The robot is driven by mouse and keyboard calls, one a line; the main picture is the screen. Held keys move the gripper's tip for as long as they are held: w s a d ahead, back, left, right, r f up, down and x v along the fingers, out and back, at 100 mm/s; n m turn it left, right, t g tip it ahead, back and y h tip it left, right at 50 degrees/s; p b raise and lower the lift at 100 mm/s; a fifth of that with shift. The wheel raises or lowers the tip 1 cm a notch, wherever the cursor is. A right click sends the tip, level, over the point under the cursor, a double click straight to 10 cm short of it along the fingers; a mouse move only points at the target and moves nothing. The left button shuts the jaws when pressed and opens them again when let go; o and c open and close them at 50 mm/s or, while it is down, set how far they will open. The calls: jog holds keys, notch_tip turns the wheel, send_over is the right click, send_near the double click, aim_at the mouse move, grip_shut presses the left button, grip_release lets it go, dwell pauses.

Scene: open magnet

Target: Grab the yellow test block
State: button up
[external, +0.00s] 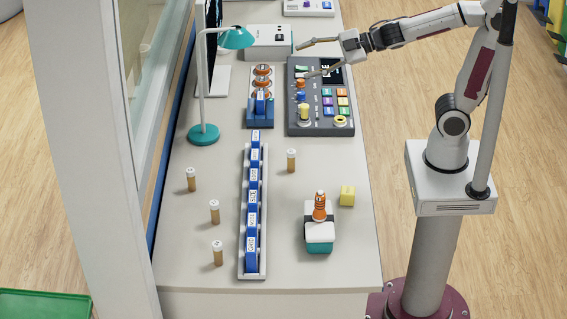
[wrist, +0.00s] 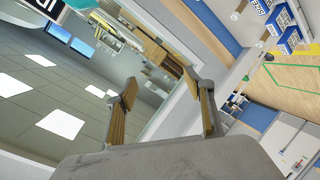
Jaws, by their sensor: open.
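The yellow test block (external: 347,195) is a small cube lying on the table near its right edge, beside an orange-topped white and teal object. My gripper (external: 304,58) is high over the far part of the table, around the control panel and well away from the block. Its fingers point left and are spread apart with nothing between them. In the wrist view my gripper (wrist: 165,110) shows two separated fingers, and the block is not visible there.
The white and teal object with an orange top (external: 319,232) stands just left of the block. A long rack of blue items (external: 253,215), several small vials (external: 291,160), a teal lamp (external: 203,133) and a control panel (external: 320,97) occupy the table (external: 300,275).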

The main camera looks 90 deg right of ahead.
jog(key=w+a+f+n+g+y, duration=0.25)
jog(key=w+f+n+y, duration=0.2)
jog(key=f, duration=0.25)
jog(key=n+g+y, duration=0.2)
jog(key=g+y, duration=0.7)
jog(key=g, duration=0.1)
send_near(347, 187)
jog(key=shift+a+f+h, duration=0.25)
jog(key=shift+a+f, duration=0.65)
jog(key=shift+a, duration=0.25)
jog(key=shift+a, duration=0.15)
jog(key=shift+x, duration=1.2)
